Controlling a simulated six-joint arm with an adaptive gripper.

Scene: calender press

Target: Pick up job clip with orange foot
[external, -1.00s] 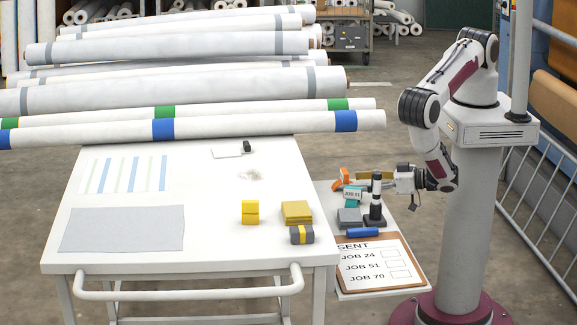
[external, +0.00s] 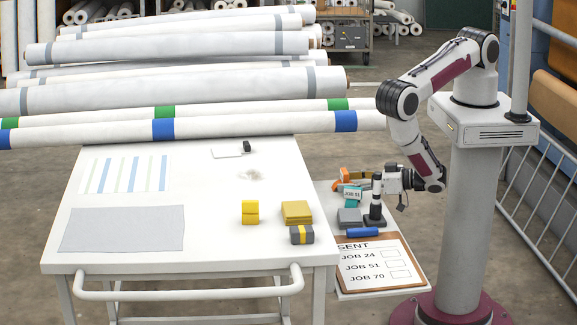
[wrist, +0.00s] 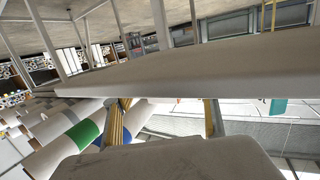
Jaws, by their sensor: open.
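On the side shelf, a teal piece with a white label starting "JOB" (external: 352,192) stands beside an orange object (external: 344,174). I cannot tell whether the orange part is a clip's foot or a separate thing. My gripper (external: 364,177) is open, level and pointing left, just right of and close to these pieces. In the wrist view its two yellowish fingers (wrist: 165,115) are spread, with a broad pale surface across the picture above them. A small teal patch (wrist: 279,108) shows at the right there; no clip can be made out between the fingers.
A black upright cylinder (external: 376,208) stands just below my gripper. Grey blocks (external: 349,217), a blue piece (external: 362,232) and a clipboard (external: 378,264) lie nearby. The white table (external: 215,225) with yellow blocks (external: 250,212) is left; long rolls (external: 200,124) lie behind it.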

